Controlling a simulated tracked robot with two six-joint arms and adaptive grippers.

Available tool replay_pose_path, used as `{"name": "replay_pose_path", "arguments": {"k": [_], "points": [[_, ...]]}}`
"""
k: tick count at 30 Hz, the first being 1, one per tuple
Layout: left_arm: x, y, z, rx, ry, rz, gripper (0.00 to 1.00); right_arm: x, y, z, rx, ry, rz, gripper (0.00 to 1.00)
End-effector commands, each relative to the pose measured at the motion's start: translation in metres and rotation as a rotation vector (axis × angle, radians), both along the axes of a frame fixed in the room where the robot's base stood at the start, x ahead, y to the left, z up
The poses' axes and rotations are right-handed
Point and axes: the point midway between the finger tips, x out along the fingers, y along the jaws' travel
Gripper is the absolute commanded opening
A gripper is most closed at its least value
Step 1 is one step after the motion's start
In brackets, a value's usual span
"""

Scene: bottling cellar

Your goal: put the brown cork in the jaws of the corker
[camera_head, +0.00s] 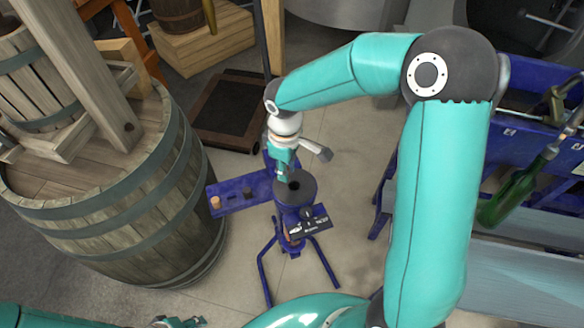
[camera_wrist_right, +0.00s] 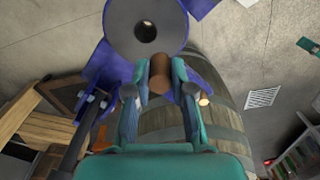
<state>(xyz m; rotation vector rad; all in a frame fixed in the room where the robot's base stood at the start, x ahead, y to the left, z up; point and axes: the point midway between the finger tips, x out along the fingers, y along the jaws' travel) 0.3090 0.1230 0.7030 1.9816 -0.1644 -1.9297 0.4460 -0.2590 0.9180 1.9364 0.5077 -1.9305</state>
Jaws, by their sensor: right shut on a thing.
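The corker (camera_head: 302,192) is a blue floor stand with a round grey head and a dark central hole. The head, with the jaws' hole, also shows in the right wrist view (camera_wrist_right: 120,25). My right gripper (camera_head: 286,172) is at the head's back left edge. In the right wrist view, my right gripper (camera_wrist_right: 158,78) is shut on the brown cork (camera_wrist_right: 159,72). The cork appears beside the hole, near the head's rim, not in it; its height above the head is unclear. My left gripper (camera_head: 180,322) shows only partly at the bottom left edge.
A blue shelf (camera_head: 262,186) left of the corker head carries a light cork (camera_head: 215,202) and small dark pieces. A large barrel (camera_head: 150,215) stands left. A blue bench with a green bottle (camera_head: 510,197) stands right.

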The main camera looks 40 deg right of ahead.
Motion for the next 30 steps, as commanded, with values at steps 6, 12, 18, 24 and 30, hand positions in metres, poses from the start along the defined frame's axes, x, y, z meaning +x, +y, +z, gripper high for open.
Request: {"name": "replay_pose_path", "arguments": {"k": [6,12,18,24,30], "points": [[0.0,0.0,-0.018,0.0,0.0,0.0,0.4,-0.005,-0.026,0.004,0.0,0.002,-0.07,0.12],[0.0,0.0,-0.026,0.0,0.0,0.0,0.4,-0.005,-0.026,-0.008,0.0,0.002,-0.071,0.12],[0.0,0.0,-0.041,0.0,0.0,0.0,0.4,-0.005,-0.026,-0.028,0.0,0.003,-0.07,0.12],[0.0,0.0,-0.053,0.0,0.0,0.0,0.4,-0.004,-0.026,-0.043,-0.001,0.002,-0.07,0.12],[0.0,0.0,-0.055,0.0,0.0,0.0,0.4,-0.004,-0.026,-0.047,0.0,0.001,-0.07,0.12]]}}
